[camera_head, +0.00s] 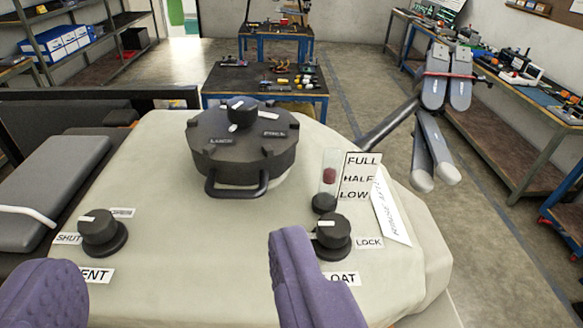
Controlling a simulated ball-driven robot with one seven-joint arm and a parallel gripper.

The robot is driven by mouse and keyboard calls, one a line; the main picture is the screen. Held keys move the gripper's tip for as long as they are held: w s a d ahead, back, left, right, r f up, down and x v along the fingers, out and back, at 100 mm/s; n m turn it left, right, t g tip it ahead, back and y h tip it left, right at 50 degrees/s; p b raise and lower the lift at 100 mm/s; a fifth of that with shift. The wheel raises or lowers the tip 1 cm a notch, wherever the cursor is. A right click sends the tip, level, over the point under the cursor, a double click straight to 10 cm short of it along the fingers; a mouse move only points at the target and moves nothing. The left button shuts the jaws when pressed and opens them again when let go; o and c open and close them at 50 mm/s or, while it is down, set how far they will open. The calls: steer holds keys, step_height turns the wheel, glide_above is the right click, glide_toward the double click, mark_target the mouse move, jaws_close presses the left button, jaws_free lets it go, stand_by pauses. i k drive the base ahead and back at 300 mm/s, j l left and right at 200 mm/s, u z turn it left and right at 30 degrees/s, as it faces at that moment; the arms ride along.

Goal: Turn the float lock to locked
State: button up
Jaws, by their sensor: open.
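The float lock is a black round knob (334,238) on the front right of the pale tank top. A LOCK label (369,243) lies to its right. A label in front of it reads "OAT", its start hidden by my right finger. The white mark on the knob shows at its left part, away from LOCK. A small label left of the knob is mostly hidden. My gripper (168,255) is open and empty. Its two purple fingers stand wide apart, the right one close to the left of the knob; I cannot tell whether they touch.
A similar vent knob (101,232) with SHUT and a second label sits front left. A large black lid (243,145) with a handle stands at the back. A level gauge (329,178) and a tilted white card (391,211) stand behind and right of the float knob. Workbenches are farther off.

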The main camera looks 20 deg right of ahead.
mark_target(333, 230)
steer(key=j+z, duration=0.55)
steer(key=z, duration=0.2)
